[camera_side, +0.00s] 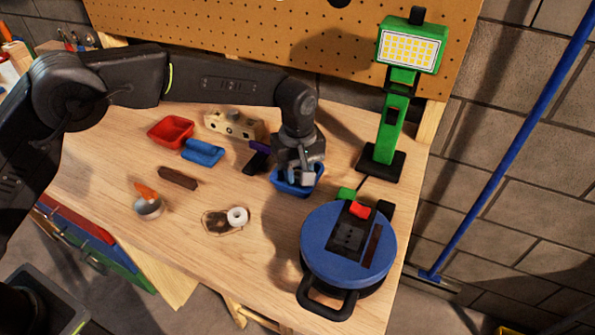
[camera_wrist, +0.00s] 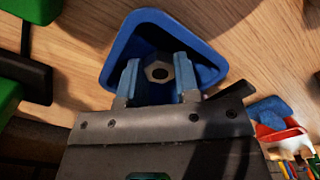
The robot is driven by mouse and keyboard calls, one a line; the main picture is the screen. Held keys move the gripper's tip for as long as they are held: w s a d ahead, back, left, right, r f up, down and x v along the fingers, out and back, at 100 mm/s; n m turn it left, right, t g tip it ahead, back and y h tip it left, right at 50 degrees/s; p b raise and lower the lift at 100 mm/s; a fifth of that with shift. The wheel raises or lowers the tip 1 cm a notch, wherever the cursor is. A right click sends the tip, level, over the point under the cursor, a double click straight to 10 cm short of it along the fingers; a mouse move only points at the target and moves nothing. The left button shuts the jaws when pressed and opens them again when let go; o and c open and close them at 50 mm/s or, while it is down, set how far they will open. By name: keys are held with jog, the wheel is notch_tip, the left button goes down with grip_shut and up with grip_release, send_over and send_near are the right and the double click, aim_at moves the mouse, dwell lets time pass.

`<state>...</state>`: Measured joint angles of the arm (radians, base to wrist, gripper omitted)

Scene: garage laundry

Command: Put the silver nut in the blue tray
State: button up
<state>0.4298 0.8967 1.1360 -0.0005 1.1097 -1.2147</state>
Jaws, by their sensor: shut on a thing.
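The blue tray (camera_side: 288,189) stands on the bench directly below my gripper (camera_side: 300,177) in the side view. In the wrist view, the tray (camera_wrist: 210,66) is a rounded blue bin behind the fingers. My gripper (camera_wrist: 158,82) is shut on the silver nut (camera_wrist: 158,65), a grey hexagonal ring between the two blue-grey fingertips. The nut lies within the outline of the tray. I cannot tell whether it touches the tray floor. In the side view the nut is hidden by the gripper.
A blue cable reel (camera_side: 322,238) stands at the front right, and a green work lamp (camera_side: 388,130) behind it.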

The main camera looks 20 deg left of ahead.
aim_at(297, 174)
jog(key=shift+f, duration=0.25)
jog(key=shift+f, duration=0.2)
jog(key=o, duration=0.6)
jog(key=shift+o, duration=0.2)
notch_tip(297, 174, up, 12)
jog(key=shift+r, duration=0.2)
